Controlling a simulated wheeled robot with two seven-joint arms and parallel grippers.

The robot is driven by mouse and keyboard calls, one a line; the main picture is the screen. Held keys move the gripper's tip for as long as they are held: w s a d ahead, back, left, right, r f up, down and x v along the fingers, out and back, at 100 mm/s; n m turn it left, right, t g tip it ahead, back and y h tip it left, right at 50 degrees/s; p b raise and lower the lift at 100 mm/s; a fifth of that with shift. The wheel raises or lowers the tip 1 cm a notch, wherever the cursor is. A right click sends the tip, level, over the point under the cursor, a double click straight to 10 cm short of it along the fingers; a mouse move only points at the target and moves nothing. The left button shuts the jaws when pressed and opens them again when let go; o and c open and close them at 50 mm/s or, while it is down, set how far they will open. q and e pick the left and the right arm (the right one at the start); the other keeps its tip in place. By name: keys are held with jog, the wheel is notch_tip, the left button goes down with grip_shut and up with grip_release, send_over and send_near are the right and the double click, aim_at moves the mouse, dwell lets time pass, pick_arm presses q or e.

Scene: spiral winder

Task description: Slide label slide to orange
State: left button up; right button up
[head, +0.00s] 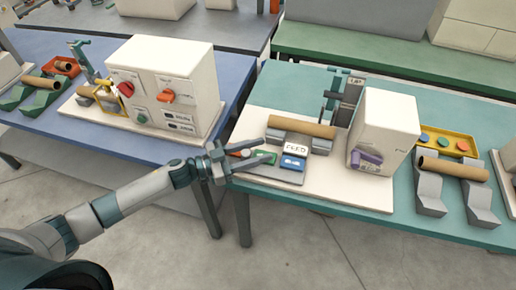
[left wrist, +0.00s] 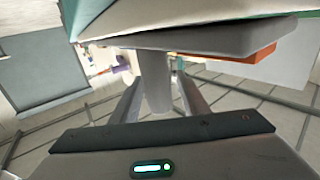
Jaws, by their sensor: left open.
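A low control panel (head: 277,172) lies at the front left corner of the white machine base on the teal table. It carries a green part (head: 263,155), a white lettered label (head: 297,149) and a blue label (head: 292,163). I cannot tell for sure which part is the label slide; no orange mark reads clearly on the panel. My left gripper (head: 269,150) reaches in from the left, open, its fingers spread over the panel's left part and hiding some of it. In the left wrist view a grey post (left wrist: 156,85) shows between the fingers; contact is unclear. My right gripper is not in view.
A brown tube (head: 302,127) lies behind the panel. A white machine box (head: 385,130) with a purple knob (head: 366,158) stands to the right. A yellow tray (head: 446,141) is farther right. The blue table (head: 60,137) is at left, with open floor in front.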

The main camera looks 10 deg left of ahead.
pick_arm(q)
jog(key=shift+c, duration=0.6)
grip_shut()
jog(key=shift+d+r, duration=0.1)
jog(key=shift+d, duration=0.45)
jog(key=d+p, duration=0.1)
jog(key=d, duration=0.4)
jog(key=d+p, duration=0.1)
jog(key=d, duration=0.4)
jog(key=d+p, duration=0.2)
jog(key=d, duration=0.4)
jog(key=shift+s+d, duration=0.1)
jog(key=shift+s, duration=0.15)
jog(key=shift+d, duration=0.55)
jog(key=shift+o, duration=0.6)
grip_release()
jog(key=shift+d, duration=0.2)
jog(key=shift+a, duration=0.25)
